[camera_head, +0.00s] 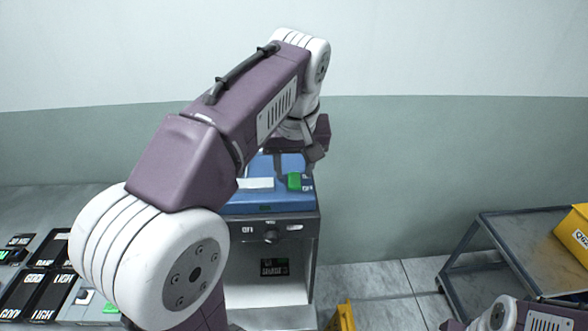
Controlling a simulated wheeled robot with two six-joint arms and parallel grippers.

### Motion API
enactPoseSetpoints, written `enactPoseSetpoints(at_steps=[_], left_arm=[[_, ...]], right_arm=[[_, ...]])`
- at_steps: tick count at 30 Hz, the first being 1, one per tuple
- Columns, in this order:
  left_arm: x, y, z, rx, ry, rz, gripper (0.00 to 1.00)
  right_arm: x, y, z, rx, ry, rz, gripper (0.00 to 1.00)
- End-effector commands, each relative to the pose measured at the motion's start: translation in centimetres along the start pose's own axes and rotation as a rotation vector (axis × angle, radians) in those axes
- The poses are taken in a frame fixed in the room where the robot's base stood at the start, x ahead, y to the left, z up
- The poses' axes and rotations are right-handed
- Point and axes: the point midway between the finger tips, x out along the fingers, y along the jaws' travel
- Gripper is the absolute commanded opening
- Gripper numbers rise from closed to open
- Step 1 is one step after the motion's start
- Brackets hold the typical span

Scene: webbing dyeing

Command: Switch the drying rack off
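A grey cabinet (306,228) with a blue top (270,204) stands against the wall, and I take it for the drying rack. The front panel has a dark knob (271,236) and small lettering that I cannot read surely. My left arm reaches over the cabinet. My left gripper (298,156) points down just above and behind the green switch; its fingers are partly hidden and their gap is unclear. At the bottom right edge, part of my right gripper (452,325) seems to show, mostly cut off.
Dark labelled boxes (46,270) lie on a surface at the far left. A grey metal cart (497,232) with a yellow box (574,236) stands at the right. A yellow object (341,318) stands at the bottom middle.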

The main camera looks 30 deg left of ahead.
Motion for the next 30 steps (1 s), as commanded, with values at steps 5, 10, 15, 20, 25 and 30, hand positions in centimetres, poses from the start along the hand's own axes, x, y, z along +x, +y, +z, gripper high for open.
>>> enactPoseSetpoints(at_steps=[5, 10, 15, 20, 25, 30], left_arm=[[0.1, 0.0, 0.1, 0.001, -0.004, -0.001, 0.45], [-0.5, 0.1, 0.0, 0.001, -0.003, 0.000, 0.45], [-4.1, 0.1, -0.2, 0.001, -0.002, 0.001, 0.45], [-7.4, 0.1, -0.2, 0.001, -0.002, 0.001, 0.45], [-8.9, 0.0, -0.1, 0.001, -0.005, -0.001, 0.45], [-8.9, 0.0, -0.1, 0.001, -0.005, -0.001, 0.45]], right_arm=[[0.0, 0.0, 0.0, 0.000, 0.000, 0.000, 0.51], [-0.1, 0.0, 0.0, 0.000, 0.000, 0.000, 0.51], [-0.9, 0.0, -0.1, 0.000, 0.000, 0.000, 0.51], [-1.7, 0.0, -0.2, 0.000, 0.000, 0.000, 0.51], [-2.0, 0.0, -0.2, 0.000, 0.000, 0.000, 0.51], [-2.0, 0.0, -0.2, 0.000, 0.000, 0.000, 0.51]])
